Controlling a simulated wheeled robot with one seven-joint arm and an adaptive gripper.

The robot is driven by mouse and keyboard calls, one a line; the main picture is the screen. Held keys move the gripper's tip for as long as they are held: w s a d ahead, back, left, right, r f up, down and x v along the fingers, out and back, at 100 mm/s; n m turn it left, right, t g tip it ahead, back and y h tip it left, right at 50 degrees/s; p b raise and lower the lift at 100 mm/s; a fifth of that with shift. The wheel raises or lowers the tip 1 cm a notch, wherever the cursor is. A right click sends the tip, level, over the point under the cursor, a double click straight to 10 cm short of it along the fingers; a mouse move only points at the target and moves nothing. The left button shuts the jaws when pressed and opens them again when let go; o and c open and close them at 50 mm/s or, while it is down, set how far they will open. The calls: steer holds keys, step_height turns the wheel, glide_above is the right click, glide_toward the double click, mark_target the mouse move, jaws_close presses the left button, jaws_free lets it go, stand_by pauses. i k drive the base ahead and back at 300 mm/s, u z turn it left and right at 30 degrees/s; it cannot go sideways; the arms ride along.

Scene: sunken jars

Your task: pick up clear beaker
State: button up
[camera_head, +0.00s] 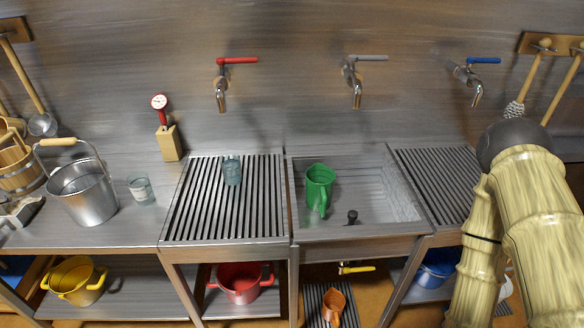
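A small clear glass vessel (141,190) with a pale mark on its side stands upright on the steel counter, just right of the metal bucket. A second see-through vessel, bluish (232,169), stands on the slatted drain rack left of the sink. Either could be the clear beaker; I cannot tell which from this view. My arm fills the right side, bent at a dark round joint. My gripper is out of view, so its opening and contents do not show.
A metal bucket (84,192) stands left of the first glass; a wooden block with a gauge (168,142) stands behind it. A green jug (319,188) is in the sink (375,205). Taps hang above. Yellow (75,281) and red (240,284) pots sit below.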

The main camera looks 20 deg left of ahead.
mark_target(232, 170)
steer(key=z, duration=0.4)
steer(key=k, duration=0.85)
steer(key=u, duration=1.05)
steer(key=i, duration=0.5)
